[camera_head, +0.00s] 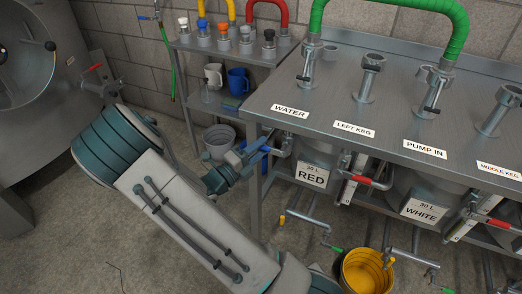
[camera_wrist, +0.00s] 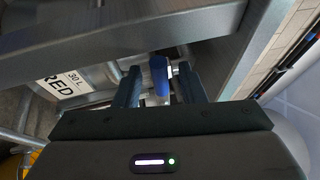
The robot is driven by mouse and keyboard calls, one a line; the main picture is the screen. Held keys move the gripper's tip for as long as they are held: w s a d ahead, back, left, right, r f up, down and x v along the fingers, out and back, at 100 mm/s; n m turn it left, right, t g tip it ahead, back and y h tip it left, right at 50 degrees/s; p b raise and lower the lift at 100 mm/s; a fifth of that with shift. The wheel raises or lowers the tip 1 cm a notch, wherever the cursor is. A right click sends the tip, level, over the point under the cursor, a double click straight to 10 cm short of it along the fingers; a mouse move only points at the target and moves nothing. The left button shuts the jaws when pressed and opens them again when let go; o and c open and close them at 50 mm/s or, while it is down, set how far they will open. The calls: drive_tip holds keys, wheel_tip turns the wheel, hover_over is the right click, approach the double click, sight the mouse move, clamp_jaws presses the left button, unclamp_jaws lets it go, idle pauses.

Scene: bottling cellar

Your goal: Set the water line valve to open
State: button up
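The WATER label (camera_head: 290,111) is on the front left of the steel bench top. Below it, under the bench edge, is the water valve's blue handle (camera_head: 257,146), partly hidden by my gripper (camera_head: 247,155). In the wrist view the blue handle (camera_wrist: 160,76) stands between the fingertips of my gripper (camera_wrist: 160,84). The fingers are apart, with a gap showing on both sides of the handle. I cannot tell how the handle is turned relative to its pipe.
The bench (camera_head: 345,100) edge and its leg are close to my gripper. Red-handled valves (camera_head: 372,182) and a keg labelled RED (camera_head: 312,176) are to the right. A yellow bucket (camera_head: 366,272) stands on the floor. A side shelf (camera_head: 262,55) with mugs is behind.

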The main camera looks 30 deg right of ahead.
drive_tip(key=shift+w+d+r, duration=0.1)
drive_tip(key=shift+w+d, duration=0.05)
drive_tip(key=shift+d, duration=0.35)
